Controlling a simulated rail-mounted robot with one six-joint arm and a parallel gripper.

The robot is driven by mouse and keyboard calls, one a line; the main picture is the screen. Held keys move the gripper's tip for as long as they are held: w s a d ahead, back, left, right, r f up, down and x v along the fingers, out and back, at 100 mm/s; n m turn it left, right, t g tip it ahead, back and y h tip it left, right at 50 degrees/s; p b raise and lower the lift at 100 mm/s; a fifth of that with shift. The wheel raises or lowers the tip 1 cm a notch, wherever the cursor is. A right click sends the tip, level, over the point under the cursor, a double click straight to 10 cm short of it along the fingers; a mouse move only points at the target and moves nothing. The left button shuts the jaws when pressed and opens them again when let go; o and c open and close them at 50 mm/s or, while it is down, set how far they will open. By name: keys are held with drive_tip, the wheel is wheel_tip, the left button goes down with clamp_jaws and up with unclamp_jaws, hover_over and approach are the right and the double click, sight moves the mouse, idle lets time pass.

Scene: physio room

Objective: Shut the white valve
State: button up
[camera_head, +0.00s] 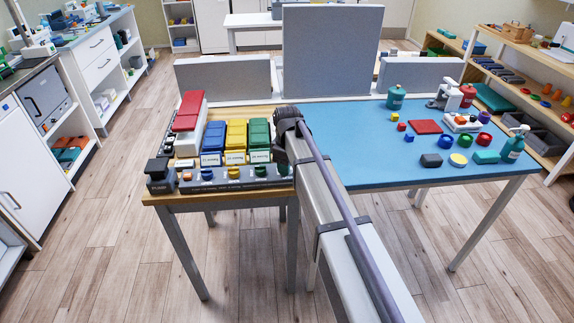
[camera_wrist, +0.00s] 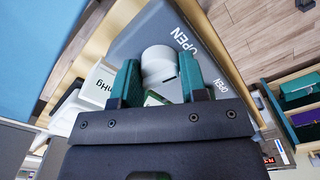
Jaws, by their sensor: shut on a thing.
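The white valve (camera_wrist: 157,55) is a rounded white knob on a dark grey housing (camera_wrist: 150,24) in the wrist view. The housing carries the word "OPEN" in two places beside the valve. My gripper (camera_wrist: 160,75) has its two teal fingers on either side of the valve and is shut on it. A white part marked "mmHg" (camera_wrist: 103,90) shows to the left of the fingers. In the head view my gripper (camera_head: 292,135) is at the right end of the wooden table, and my arm hides the valve there.
The wooden table (camera_head: 166,196) holds a grey panel with several coloured knobs (camera_head: 222,184), and blue, yellow and green bins (camera_head: 236,136). The blue table (camera_head: 380,172) at right holds bottles and small coloured items. Grey upright panels (camera_head: 333,55) stand behind.

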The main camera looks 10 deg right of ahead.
drive_tip(key=m, duration=1.2)
drive_tip(key=shift+m, duration=2)
drive_tip(key=o, duration=0.9)
